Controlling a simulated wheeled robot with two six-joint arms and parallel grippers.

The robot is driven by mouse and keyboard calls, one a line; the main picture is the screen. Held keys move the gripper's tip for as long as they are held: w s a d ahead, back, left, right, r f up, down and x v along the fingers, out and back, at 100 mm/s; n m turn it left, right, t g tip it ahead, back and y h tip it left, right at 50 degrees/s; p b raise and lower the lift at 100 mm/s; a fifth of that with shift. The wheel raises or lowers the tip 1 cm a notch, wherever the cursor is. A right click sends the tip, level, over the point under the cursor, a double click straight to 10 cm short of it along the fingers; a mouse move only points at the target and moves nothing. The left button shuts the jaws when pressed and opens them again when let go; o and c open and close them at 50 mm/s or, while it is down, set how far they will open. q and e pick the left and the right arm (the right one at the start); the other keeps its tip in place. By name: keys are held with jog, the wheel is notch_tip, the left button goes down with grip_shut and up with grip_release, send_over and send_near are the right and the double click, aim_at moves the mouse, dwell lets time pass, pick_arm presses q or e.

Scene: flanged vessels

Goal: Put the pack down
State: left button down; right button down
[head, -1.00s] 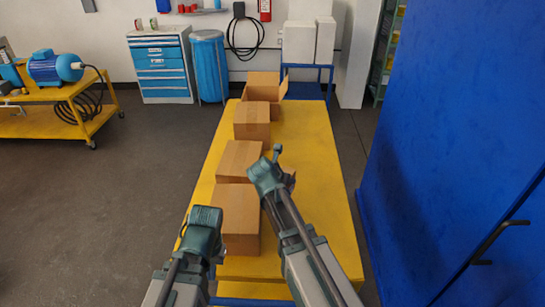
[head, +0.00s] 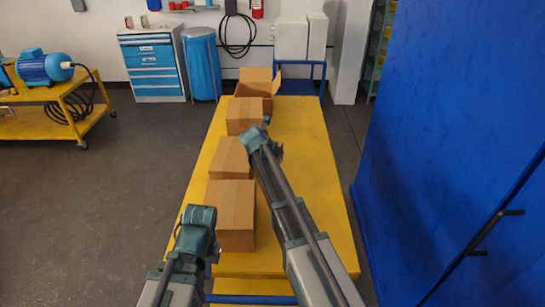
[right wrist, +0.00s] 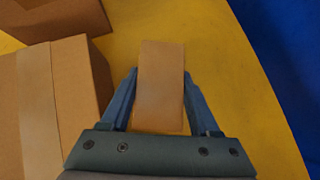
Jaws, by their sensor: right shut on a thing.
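The pack (right wrist: 160,85) is a small, plain brown box. In the right wrist view it sits between the two blue fingers of my right gripper (right wrist: 160,74), which is shut on it. The yellow tabletop shows around the pack; I cannot tell whether it touches the surface. In the head view my right gripper (head: 264,146) is over the yellow table (head: 310,180), beside the row of cartons, and its arm hides the pack. My left gripper (head: 194,232) is low in the head view, left of the nearest carton; its fingers are not clear.
Several cartons stand along the table's left side: the nearest (head: 232,210), a second (head: 230,158), a third (head: 244,115) and an open one (head: 256,88) at the far end. The table's right side is clear. A blue cabinet (head: 450,130) stands to the right.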

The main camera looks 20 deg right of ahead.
jog(key=shift+w, duration=0.25)
jog(key=f+b, duration=0.1)
jog(key=b, duration=0.1)
jog(key=f+b, duration=0.1)
jog(key=f, duration=0.1)
jog(key=shift+w+d+f+b, duration=0.1)
jog(key=shift+w+f+b, duration=0.2)
jog(key=shift+w+b, duration=0.05)
jog(key=shift+f, duration=0.15)
jog(key=shift+c, duration=0.6)
grip_release()
